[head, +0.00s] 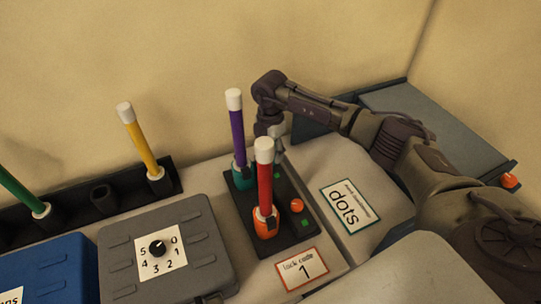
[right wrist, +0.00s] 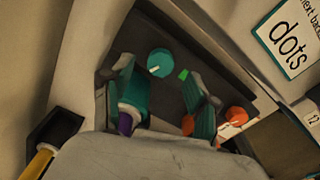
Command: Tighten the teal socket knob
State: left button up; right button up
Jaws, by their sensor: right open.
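The teal knob (right wrist: 160,62), round with a pale pointer line, sits on the dark socket board (head: 284,198). In the head view I cannot make it out behind the red stick and my gripper. My right gripper (head: 276,146) is above the board's far end. In the right wrist view the gripper (right wrist: 158,78) is open, its fingers apart, with the knob just beyond the gap between the tips. The teal socket (head: 240,177) holds a purple stick (head: 236,130) with a white cap, close beside one finger. My left gripper is not in view.
A red stick (head: 265,185) stands in an orange socket (head: 266,224) beside an orange knob (head: 297,205). Green squares (head: 306,223) mark the board. A grey dial box (head: 196,215) and a black rack with a yellow stick (head: 140,140) stand left; a "dots" card (head: 346,205) lies right.

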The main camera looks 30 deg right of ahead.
notch_tip(320, 180, up, 9)
jog(key=shift+f, duration=0.15)
dwell(0.6)
